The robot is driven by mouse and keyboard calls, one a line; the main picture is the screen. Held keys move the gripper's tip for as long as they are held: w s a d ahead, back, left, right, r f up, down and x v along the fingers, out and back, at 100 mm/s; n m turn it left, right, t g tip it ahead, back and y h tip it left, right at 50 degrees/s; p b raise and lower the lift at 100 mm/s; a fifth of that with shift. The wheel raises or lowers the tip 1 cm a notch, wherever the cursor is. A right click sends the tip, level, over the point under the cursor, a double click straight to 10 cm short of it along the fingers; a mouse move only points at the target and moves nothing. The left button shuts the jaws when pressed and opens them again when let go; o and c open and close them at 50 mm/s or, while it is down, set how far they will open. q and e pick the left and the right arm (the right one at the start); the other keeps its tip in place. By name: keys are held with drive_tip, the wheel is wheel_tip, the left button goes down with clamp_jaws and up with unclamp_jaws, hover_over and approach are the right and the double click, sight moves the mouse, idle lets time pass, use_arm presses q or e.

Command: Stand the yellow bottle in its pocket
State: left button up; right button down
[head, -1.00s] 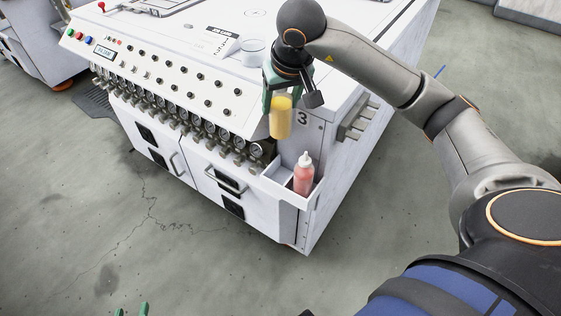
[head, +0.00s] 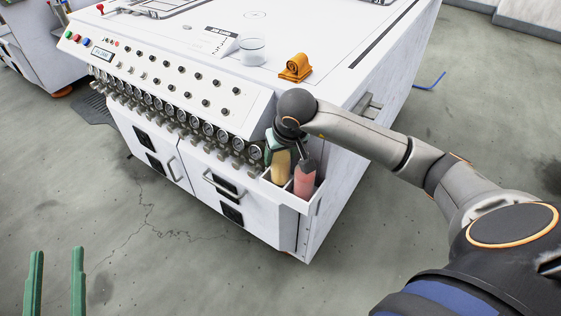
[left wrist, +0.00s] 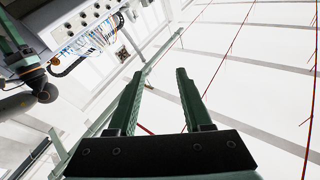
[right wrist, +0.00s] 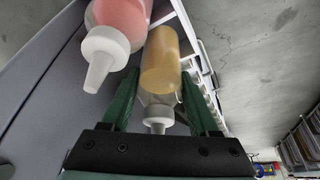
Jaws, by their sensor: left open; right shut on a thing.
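The yellow bottle (head: 281,170) is between the fingers of my right gripper (head: 284,148), which is shut on it. It looks upright, with its lower part in or just over the left pocket of the white holder (head: 287,200) at the machine's corner. Whether its base touches the pocket floor is hidden. In the right wrist view the yellow bottle (right wrist: 161,62) has its white nozzle towards my camera, between the green fingers (right wrist: 161,78). My left gripper (head: 57,252) is open and empty at the lower left, far from the holder; the left wrist view shows nothing between its fingers (left wrist: 158,75).
A red bottle (head: 304,182) stands in the right pocket, close beside my right gripper. Gauges (head: 208,130) and knobs line the machine front left of the holder. A clear cup (head: 252,51) and an orange part (head: 295,68) sit on the machine top.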

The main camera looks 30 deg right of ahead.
drive_tip(key=shift+f, duration=0.9)
use_arm(q)
drive_tip(key=shift+s+d+r+m+t+h, duration=0.1)
drive_tip(key=shift+s+r+m+t+h, duration=0.15)
drive_tip(key=shift+r, duration=0.35)
drive_tip(key=shift+s+d+r+m+t+h, duration=0.15)
drive_tip(key=shift+r+h, duration=0.1)
drive_tip(key=shift+r, duration=0.35)
drive_tip(key=shift+s+a+r, duration=0.1)
drive_tip(key=shift+r, duration=0.1)
use_arm(e)
drive_tip(key=shift+f, duration=0.1)
use_arm(q)
drive_tip(key=shift+r, duration=0.15)
use_arm(e)
drive_tip(key=shift+c, duration=2.2)
unclamp_jaws()
